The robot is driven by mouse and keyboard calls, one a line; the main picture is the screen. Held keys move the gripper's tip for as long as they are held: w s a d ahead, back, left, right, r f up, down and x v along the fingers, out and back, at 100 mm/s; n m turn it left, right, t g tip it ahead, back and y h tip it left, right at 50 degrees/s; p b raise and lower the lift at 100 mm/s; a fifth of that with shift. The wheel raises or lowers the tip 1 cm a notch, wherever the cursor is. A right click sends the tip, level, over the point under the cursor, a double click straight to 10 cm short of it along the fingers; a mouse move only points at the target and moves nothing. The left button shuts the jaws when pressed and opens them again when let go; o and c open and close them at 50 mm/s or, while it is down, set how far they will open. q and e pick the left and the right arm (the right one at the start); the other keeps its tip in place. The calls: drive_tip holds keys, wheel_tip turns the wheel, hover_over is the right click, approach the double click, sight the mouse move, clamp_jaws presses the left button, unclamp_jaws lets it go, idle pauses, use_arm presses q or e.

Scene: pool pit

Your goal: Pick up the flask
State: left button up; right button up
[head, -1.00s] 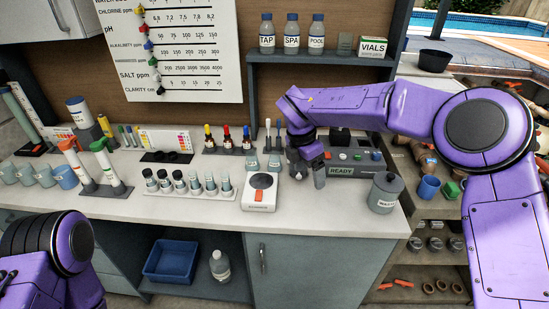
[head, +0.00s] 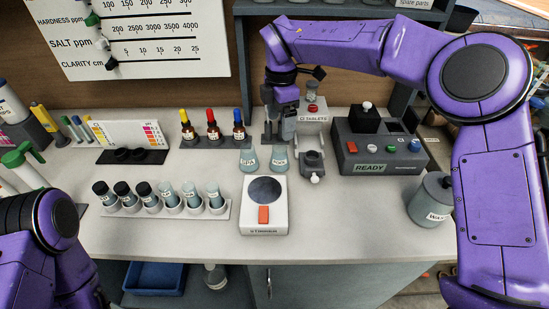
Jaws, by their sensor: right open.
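The left flask (head: 249,158) has a label that seems to read SPA. The right flask (head: 280,159) has a label too small to read. My right gripper (head: 279,132) points down just above and behind the right flask. It is open with nothing seen in it. Whether its fingers touch the flask's neck I cannot tell. My left forearm shows at the lower left, but its gripper is out of view.
A vial rack (head: 165,208) stands left, dropper bottles (head: 213,131) behind. A tablet dispenser (head: 312,150), a grey READY device (head: 378,145) and a grey jar (head: 431,200) stand right. The counter's front right is clear.

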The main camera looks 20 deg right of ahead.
sight(280, 154)
drive_tip(key=f+p, duration=0.1)
drive_tip(key=f, duration=0.2)
drive_tip(key=f+p, duration=0.1)
drive_tip(key=f, duration=0.3)
drive_tip(key=f+p, duration=0.1)
drive_tip(key=f, duration=0.3)
drive_tip(key=shift+s+a, duration=0.1)
drive_tip(key=shift+s, duration=0.25)
drive_tip(key=shift+f, duration=0.2)
use_arm(q)
wheel_tip(280, 154, up, 2)
drive_tip(key=shift+w+r, duration=0.15)
use_arm(e)
drive_tip(key=c, duration=1.2)
